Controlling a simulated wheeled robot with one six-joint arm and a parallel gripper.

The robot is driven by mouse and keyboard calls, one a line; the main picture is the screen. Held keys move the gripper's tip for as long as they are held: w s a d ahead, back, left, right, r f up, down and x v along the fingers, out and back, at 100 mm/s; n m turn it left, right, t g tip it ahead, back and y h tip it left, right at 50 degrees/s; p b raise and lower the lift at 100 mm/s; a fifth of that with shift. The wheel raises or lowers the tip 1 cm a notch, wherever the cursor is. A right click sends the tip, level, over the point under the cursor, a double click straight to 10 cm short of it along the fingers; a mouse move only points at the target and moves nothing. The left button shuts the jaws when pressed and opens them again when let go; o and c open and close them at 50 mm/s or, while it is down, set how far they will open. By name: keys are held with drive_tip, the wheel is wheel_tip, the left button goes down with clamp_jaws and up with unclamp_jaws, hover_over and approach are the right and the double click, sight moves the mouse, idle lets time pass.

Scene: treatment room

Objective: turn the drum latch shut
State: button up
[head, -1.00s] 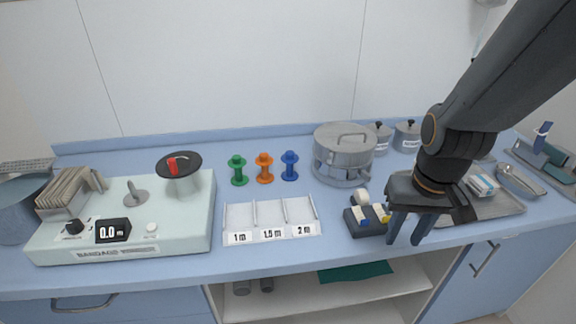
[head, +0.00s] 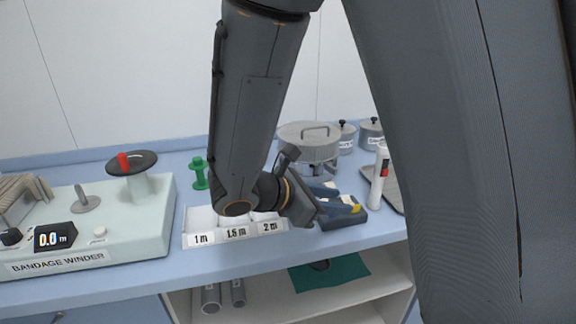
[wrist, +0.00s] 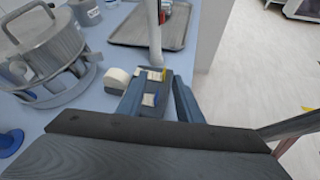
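The metal drum (head: 310,143), silver and round with a handle on its lid, stands on the bench behind my gripper. It also shows at the left of the wrist view (wrist: 48,50). Its latch I cannot make out clearly in either view. My gripper (head: 346,198) is low over the front of the bench, to the front right of the drum. Its two blue-grey fingers are apart in the wrist view (wrist: 158,100), with nothing held between them. They point toward a dark block with clips (wrist: 152,92); I cannot tell whether they touch it.
A white upright cylinder with a red mark (head: 380,172) stands just right of my gripper. A roll of white tape (wrist: 116,78) lies near the block. The labelled three-part tray (head: 200,240) is partly behind my arm. The bandage winder (head: 140,235) is at left. Lidded pots (head: 371,134) stand behind.

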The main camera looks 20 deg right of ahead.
drive_tip(key=w+a+r+n+t+b, duration=0.35)
drive_tip(key=w+a+n+t, duration=0.45)
drive_tip(key=w+a+t, duration=0.3)
drive_tip(key=w+d+g+p, duration=0.1)
drive_tip(key=w+d, duration=0.4)
drive_tip(key=shift+w+d+r+h+p, duration=0.2)
drive_tip(key=shift+w+r+h+p, duration=0.1)
drive_tip(key=shift+w+r+p, duration=0.1)
